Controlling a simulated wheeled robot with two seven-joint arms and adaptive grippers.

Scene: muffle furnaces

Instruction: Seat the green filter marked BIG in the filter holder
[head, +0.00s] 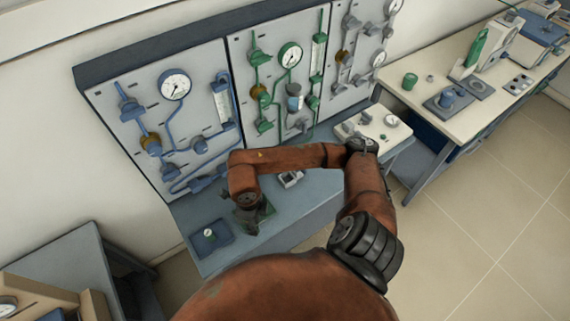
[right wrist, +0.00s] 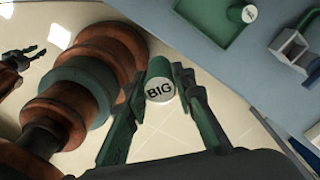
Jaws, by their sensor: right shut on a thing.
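The green filter (right wrist: 160,82) shows its pale end face, marked BIG, in the right wrist view. My right gripper (right wrist: 160,88) is shut on it, with a green finger on each side. In the head view my right gripper (head: 252,216) is over the bench's front part, where I cannot make out the filter. A small grey open-topped block, probably the filter holder (head: 291,179), stands on the bench to the right of this gripper; it also shows in the right wrist view (right wrist: 290,50). A dark two-pronged gripper, probably my left (right wrist: 22,60), is at the left edge there.
A tray (head: 225,239) left of the gripper holds a small green, white-topped cylinder (head: 208,234). Panels with gauges and pipes (head: 290,95) rise behind the bench. A pale box with knobs (head: 375,130) stands right of the holder. Bench surface between tray and holder looks mostly clear.

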